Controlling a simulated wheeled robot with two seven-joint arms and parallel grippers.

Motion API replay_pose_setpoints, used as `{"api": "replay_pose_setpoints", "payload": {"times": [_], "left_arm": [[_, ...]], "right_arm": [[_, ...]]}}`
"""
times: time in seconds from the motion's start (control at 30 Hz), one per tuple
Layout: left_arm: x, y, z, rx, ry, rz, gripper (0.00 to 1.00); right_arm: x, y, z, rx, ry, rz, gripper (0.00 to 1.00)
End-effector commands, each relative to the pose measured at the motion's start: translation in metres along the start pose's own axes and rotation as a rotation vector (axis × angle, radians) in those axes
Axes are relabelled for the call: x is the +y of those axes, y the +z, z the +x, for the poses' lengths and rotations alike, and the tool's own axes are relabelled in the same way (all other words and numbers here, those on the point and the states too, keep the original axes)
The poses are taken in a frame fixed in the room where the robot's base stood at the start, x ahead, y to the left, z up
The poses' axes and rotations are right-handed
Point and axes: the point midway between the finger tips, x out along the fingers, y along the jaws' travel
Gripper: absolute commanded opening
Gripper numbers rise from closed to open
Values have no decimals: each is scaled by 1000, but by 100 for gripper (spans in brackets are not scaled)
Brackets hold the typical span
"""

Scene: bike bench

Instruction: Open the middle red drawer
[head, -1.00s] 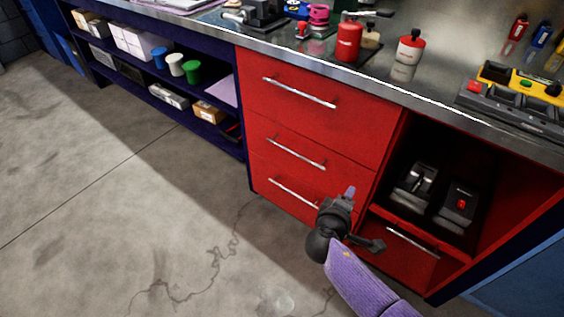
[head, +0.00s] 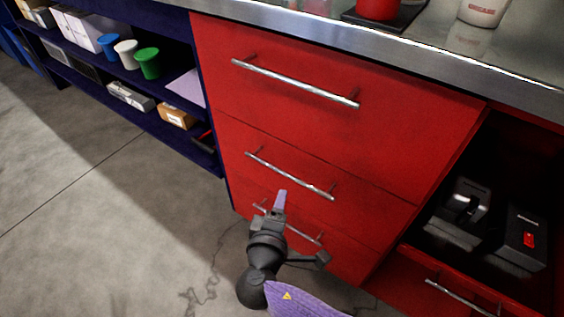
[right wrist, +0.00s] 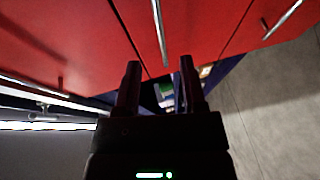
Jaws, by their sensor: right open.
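The middle red drawer (head: 235,143) is shut, flush with the drawers above and below it. Its silver bar handle (head: 290,175) runs across its front; in the right wrist view the handle (right wrist: 159,30) lies ahead, in line with the gap between the fingers. My right gripper (head: 280,200) is in front of the cabinet, just below the middle handle in the head view, and hides part of the bottom drawer's handle. In the right wrist view the gripper (right wrist: 159,68) has its two dark fingers apart with nothing between them. My left gripper is in neither view.
The top drawer handle (head: 295,82) and bottom drawer handle (head: 304,235) are above and below. An open red compartment (head: 530,185) with dark devices is at the right. Blue shelves (head: 110,85) with cups and boxes stand left. The concrete floor (head: 100,220) is clear.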

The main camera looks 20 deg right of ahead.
Motion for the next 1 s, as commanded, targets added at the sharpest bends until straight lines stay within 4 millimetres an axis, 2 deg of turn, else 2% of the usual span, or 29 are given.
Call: {"api": "replay_pose_setpoints", "payload": {"times": [0.03,0.13,0.4,0.5,0.6,0.83,0.87,1.0], "left_arm": [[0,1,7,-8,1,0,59],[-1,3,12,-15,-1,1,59],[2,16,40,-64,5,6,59],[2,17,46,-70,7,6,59],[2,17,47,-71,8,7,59],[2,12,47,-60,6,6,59],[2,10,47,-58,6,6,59],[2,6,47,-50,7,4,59]], "right_arm": [[-7,-1,1,4,1,0,53],[-6,-2,12,5,7,0,53],[-8,-2,76,3,5,0,53],[-6,-2,90,4,5,-1,53],[-3,-3,97,5,6,0,53],[0,-3,98,5,6,2,53],[0,-3,98,5,6,1,48],[-1,-3,98,5,6,1,19]]}}
